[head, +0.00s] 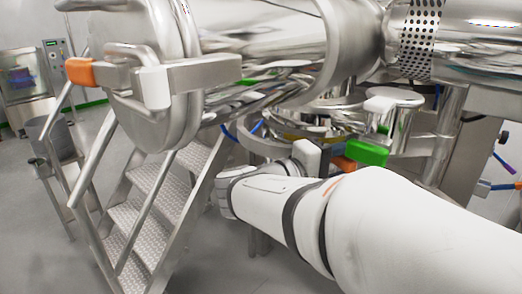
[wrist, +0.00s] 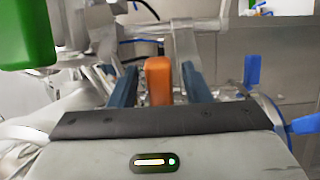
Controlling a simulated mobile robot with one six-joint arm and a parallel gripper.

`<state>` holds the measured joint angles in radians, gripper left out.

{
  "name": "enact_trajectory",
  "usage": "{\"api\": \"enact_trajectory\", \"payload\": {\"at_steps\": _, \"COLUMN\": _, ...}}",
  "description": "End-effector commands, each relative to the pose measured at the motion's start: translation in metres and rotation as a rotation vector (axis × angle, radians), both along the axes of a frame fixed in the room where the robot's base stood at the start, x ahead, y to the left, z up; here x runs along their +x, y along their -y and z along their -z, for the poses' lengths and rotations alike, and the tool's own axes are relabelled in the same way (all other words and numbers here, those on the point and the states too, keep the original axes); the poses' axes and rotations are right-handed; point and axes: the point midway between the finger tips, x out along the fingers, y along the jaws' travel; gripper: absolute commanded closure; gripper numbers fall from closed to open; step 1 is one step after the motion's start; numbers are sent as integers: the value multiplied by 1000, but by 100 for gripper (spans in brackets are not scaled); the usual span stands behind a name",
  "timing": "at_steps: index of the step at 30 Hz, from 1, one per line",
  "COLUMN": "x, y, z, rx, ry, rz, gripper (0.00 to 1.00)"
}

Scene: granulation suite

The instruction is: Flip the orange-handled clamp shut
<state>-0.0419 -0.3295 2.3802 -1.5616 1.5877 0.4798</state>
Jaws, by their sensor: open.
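The orange handle (wrist: 158,82) of the clamp stands upright in the wrist view, between the two dark blue fingers of my gripper (wrist: 160,88). The fingers are open with a gap on each side of the handle; I cannot tell whether either touches it. In the head view a small orange piece (head: 345,163) shows just beyond the end of my arm, beside a green block (head: 366,152). My fingers are hidden there behind my own arm. The body of the clamp is mostly hidden in both views.
The green block also fills the upper left of the wrist view (wrist: 27,35), close to my gripper. A steel vessel (head: 265,40) hangs above, with another orange-tipped handle (head: 80,72) on its left end. Steel steps (head: 135,215) stand left; blue hoses (wrist: 310,124) lie right.

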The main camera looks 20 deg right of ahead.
Motion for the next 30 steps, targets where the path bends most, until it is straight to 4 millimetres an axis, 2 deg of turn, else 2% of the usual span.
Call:
{"api": "enact_trajectory", "payload": {"at_steps": 6, "x": 0, "y": 0, "z": 0, "rx": 0, "ry": 0, "rz": -1, "gripper": 56}}
{"api": "enact_trajectory", "payload": {"at_steps": 22, "x": 0, "y": 0, "z": 0, "rx": 1, "ry": 0, "rz": -1, "gripper": 100}}
{"api": "enact_trajectory", "payload": {"at_steps": 30, "x": 0, "y": -1, "z": 0, "rx": 1, "ry": 0, "rz": -2, "gripper": 100}}
